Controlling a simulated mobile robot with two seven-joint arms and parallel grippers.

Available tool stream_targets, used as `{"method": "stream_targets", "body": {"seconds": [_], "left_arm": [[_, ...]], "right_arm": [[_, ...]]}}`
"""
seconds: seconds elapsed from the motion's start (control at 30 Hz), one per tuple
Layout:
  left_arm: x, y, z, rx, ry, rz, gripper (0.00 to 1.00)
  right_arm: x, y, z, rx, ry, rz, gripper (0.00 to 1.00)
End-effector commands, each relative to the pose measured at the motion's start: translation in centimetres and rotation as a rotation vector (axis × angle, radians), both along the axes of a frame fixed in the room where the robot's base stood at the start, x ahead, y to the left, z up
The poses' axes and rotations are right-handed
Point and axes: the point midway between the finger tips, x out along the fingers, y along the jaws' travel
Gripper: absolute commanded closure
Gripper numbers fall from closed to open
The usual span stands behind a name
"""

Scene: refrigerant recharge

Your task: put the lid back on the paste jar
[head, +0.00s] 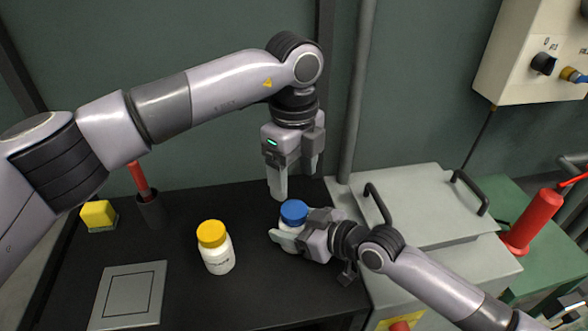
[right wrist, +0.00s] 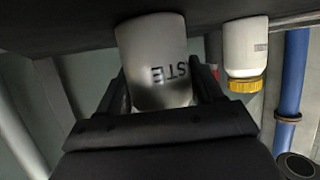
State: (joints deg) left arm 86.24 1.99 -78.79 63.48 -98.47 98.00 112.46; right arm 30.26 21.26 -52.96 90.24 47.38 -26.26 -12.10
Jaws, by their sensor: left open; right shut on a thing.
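The white paste jar (head: 287,243) is near the right side of the black table, with its blue lid (head: 293,211) on top. The lid looks level; I cannot tell whether it is screwed tight. My right gripper (head: 292,240) is shut around the jar's body from the right. In the right wrist view, which is upside down, the jar (right wrist: 155,62) shows part of its lettering between the fingers, and its base meets the dark tabletop. Its top is hidden there. My left gripper (head: 296,184) is open and empty, pointing down just above and behind the lid.
A white bottle with a yellow cap (head: 214,250) stands left of the jar. A grey square plate (head: 129,296), a yellow block (head: 99,215) and a dark holder with a red-handled tool (head: 150,207) are further left. A grey lidded case (head: 425,215) is at right.

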Motion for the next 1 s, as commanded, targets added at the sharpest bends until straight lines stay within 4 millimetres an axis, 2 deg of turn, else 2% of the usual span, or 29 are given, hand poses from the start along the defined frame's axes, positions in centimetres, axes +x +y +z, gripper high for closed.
{"method": "stream_targets", "body": {"seconds": [0.17,0.57,0.67,1.0], "left_arm": [[0.0,0.0,0.3,0.000,0.000,0.072,0.27],[0.0,0.0,0.0,0.000,0.001,0.076,0.27],[0.0,0.0,-1.0,0.001,0.003,0.076,0.27],[0.0,0.0,-6.1,-0.001,0.003,0.077,0.27]], "right_arm": [[-0.1,0.0,-0.1,-0.002,0.002,0.001,1.00],[-0.1,0.0,-0.1,-0.002,0.002,0.001,1.00],[-0.1,0.0,-0.1,-0.002,0.002,0.001,1.00],[-0.1,0.0,-0.1,-0.002,0.002,0.001,1.00]]}}
